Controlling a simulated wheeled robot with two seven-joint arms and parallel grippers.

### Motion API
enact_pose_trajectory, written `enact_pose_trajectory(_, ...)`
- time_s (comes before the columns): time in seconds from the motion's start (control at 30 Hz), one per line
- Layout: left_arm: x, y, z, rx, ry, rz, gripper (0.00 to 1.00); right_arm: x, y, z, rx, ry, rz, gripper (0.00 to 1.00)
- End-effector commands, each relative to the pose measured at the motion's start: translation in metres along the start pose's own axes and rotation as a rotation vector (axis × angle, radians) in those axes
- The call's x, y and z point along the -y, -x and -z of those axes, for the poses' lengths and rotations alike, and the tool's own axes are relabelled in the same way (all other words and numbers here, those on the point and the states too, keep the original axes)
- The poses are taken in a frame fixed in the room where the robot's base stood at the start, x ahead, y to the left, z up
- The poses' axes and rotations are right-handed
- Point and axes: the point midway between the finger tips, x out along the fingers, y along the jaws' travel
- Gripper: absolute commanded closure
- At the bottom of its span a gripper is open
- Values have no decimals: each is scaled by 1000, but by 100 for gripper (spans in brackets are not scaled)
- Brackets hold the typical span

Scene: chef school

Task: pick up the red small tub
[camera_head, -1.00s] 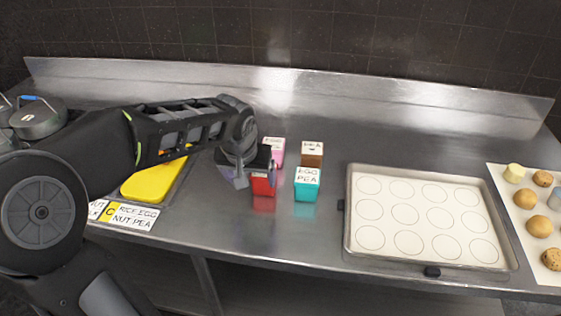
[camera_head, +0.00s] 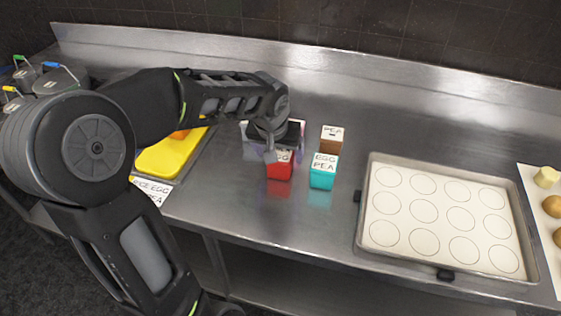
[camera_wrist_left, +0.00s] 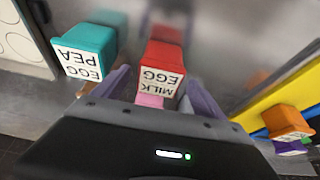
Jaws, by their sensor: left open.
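The red small tub (camera_head: 280,168) stands on the steel counter, left of the teal tub, with a white label on top. In the left wrist view the red tub (camera_wrist_left: 163,60) shows its label reading MILK EGG, between the two fingers. My left gripper (camera_head: 271,155) is open over and just behind the red tub in the head view, hiding part of its top. Whether the fingers touch it, I cannot tell. My right gripper is not in view.
A teal tub (camera_head: 323,172) labelled EGG PEA stands close on the right, a brown tub (camera_head: 332,138) behind it. A pink tub (camera_wrist_left: 149,100) is partly hidden by my gripper. A baking tray (camera_head: 365,200) lies further right, a yellow board (camera_head: 160,158) to the left.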

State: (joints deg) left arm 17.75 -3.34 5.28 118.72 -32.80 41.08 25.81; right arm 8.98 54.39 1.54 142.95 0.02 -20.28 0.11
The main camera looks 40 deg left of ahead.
Motion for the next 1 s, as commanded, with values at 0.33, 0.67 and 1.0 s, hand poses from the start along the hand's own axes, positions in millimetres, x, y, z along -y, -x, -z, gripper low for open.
enact_pose_trajectory(0.33, 0, -4, 0, 1, 0, 1, 18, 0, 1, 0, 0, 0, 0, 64)
enact_pose_trajectory(0.67, -1, -46, 0, 3, 0, 1, 18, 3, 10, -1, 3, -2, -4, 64)
enact_pose_trajectory(1.0, -1, -54, 1, -1, 0, 0, 18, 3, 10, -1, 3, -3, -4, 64)
